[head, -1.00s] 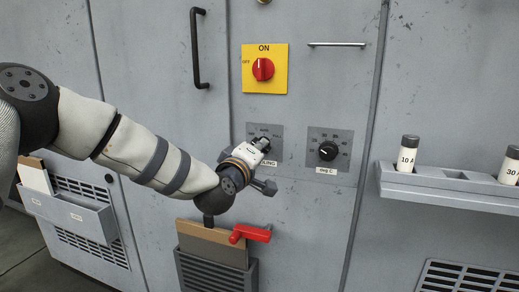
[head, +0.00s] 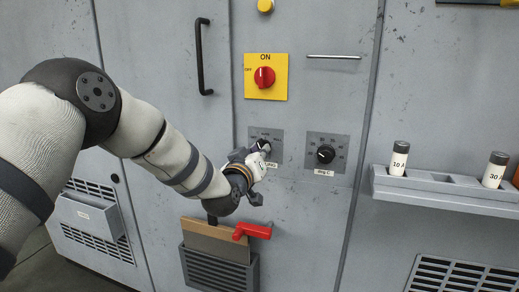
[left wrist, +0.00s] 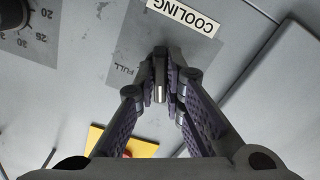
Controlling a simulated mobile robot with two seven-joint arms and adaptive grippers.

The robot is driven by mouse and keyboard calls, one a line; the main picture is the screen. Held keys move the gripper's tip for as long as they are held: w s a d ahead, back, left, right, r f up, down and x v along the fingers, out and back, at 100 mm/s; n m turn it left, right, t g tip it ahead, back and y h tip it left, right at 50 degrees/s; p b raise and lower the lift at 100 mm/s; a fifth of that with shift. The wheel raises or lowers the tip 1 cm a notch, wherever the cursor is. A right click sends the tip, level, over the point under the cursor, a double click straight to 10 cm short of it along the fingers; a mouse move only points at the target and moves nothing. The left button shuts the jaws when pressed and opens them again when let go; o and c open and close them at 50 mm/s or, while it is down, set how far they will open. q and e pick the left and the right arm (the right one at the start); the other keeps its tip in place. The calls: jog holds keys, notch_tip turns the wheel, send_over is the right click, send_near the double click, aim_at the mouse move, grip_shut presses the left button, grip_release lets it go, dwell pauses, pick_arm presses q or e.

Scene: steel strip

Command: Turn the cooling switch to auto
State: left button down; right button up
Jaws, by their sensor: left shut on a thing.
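The cooling switch is on a grey plate (head: 278,155) in the cabinet door, left of the deg C dial. In the left wrist view its plate (left wrist: 132,52) appears upside down, with the COOLING label (left wrist: 184,17) at the top and FULL to the left. My left gripper (head: 264,147) is at this plate and covers much of it. In the left wrist view the fingers (left wrist: 161,72) are shut on the dark switch knob (left wrist: 160,92), which shows a pale line. My right gripper is not in view.
The deg C dial (head: 325,154) sits close on the right. Above is a red switch (head: 264,77) on a yellow plate. Below, a red lever (head: 252,231) sticks out beside a board in a slotted holder (head: 220,272). A fuse shelf (head: 445,194) juts out at right.

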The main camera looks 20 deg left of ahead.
pick_arm(q)
jog(key=shift+m+p, duration=0.5)
jog(key=shift+m, duration=1.7)
jog(key=c, duration=1.7)
grip_release()
jog(key=s, duration=1.2)
jog(key=shift+a, duration=0.25)
